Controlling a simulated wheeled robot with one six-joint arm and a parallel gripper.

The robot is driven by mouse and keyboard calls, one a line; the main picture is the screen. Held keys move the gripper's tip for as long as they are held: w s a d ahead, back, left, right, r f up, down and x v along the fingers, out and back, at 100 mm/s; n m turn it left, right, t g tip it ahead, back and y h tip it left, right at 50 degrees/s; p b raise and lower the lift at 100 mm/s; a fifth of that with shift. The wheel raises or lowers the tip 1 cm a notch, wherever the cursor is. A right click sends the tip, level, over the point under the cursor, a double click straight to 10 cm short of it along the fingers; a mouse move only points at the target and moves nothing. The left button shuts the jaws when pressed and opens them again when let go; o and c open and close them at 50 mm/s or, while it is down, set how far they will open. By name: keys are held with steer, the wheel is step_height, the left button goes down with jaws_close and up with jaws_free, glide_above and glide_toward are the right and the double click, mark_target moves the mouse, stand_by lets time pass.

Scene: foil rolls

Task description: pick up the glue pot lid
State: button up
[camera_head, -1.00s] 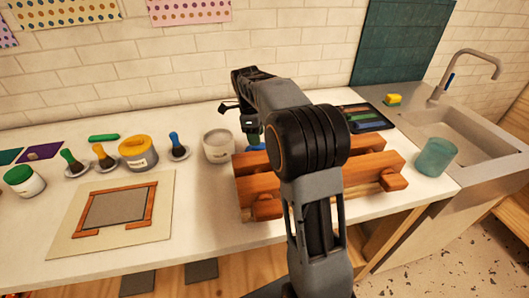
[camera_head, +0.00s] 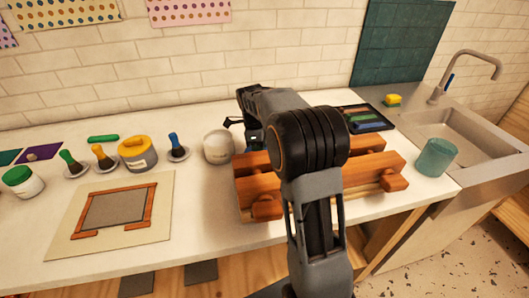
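I cannot tell for sure which vessel is the glue pot, as the labels are too small to read. A white jar with a green lid (camera_head: 17,175) stands at the far left. A pale round pot (camera_head: 218,148) stands just left of my arm; I cannot tell whether its greyish top is a lid. My gripper (camera_head: 234,122) is above the counter, beside and behind the pale pot.
A wooden press (camera_head: 262,190) lies under and right of my arm. Brushes on small dishes (camera_head: 178,153) stand left of the pale pot. A framed screen (camera_head: 115,208) lies in front. A dark tray (camera_head: 366,116), teal cup (camera_head: 436,157) and sink (camera_head: 470,135) are right.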

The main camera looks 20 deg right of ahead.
jaws_close()
steer(key=shift+r, duration=0.1)
